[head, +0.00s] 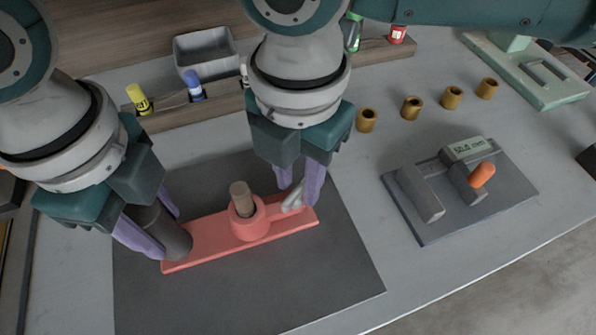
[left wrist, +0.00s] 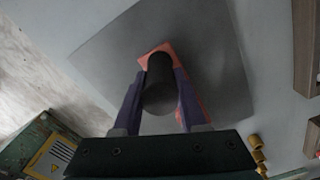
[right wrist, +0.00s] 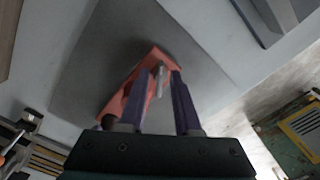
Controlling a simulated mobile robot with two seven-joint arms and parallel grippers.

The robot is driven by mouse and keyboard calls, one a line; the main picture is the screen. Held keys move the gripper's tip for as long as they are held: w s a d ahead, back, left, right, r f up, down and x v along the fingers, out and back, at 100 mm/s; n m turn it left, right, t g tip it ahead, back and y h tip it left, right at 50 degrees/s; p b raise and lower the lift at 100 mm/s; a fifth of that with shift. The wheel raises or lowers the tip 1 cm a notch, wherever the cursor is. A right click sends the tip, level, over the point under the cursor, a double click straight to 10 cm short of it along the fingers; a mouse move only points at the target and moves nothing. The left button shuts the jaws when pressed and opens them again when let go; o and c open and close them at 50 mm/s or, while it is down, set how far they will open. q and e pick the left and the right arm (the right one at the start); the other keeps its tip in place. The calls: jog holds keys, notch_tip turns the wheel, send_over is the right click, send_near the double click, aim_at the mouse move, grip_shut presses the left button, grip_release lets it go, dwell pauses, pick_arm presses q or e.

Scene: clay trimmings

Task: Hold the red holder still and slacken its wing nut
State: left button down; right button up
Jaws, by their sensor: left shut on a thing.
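The red holder (head: 205,236) is a flat bar with a ring in its middle, lying on the dark mat. A brown rod (head: 240,196) stands in the ring. A dark grey cylindrical grip (head: 174,240) stands at the bar's left end. My left gripper (head: 158,226) is shut on this grip, which also shows between its fingers in the left wrist view (left wrist: 159,85). The pale grey wing nut (head: 293,199) is at the bar's right end. My right gripper (head: 298,190) is open, its purple fingers on either side of the wing nut (right wrist: 160,80), with a gap to the right-hand finger in the right wrist view.
The dark mat (head: 340,282) has bare room in front of the holder. A grey device with a display (head: 468,150) and an orange knob (head: 482,175) stands at the right. Several brass-coloured cylinders (head: 412,107), a grey bin (head: 205,50) and a marker rack (head: 165,115) are behind.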

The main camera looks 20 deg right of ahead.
aim_at(298, 186)
jog(key=shift+o, duration=0.5)
jog(key=shift+r, duration=0.1)
notch_tip(298, 186, up, 12)
pick_arm(q)
jog(key=shift+c, duration=1.9)
grip_release()
